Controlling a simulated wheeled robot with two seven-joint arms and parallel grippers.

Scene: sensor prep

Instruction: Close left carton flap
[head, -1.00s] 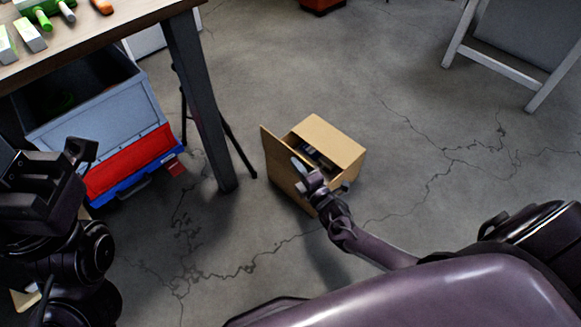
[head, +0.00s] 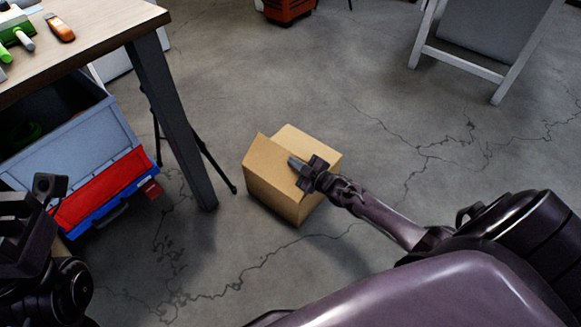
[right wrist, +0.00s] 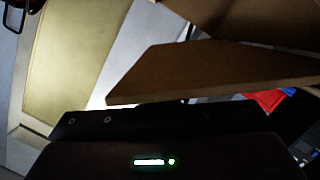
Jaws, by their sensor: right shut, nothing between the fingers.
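The right flap (head: 313,146) lies across the other side of the top. The inside is hidden. My right gripper (head: 293,163) is shut and empty, its tip at the left flap's upper side; contact is unclear. In the right wrist view a brown cardboard panel (right wrist: 220,70) crosses close in front. My left gripper (head: 30,200) is at the left edge, away from the carton; its jaws are unclear.
A table (head: 95,45) with tools stands at upper left, its leg (head: 175,120) near the carton. A blue-grey bin (head: 75,140) with a red front is beneath it. Floor right of the carton is clear.

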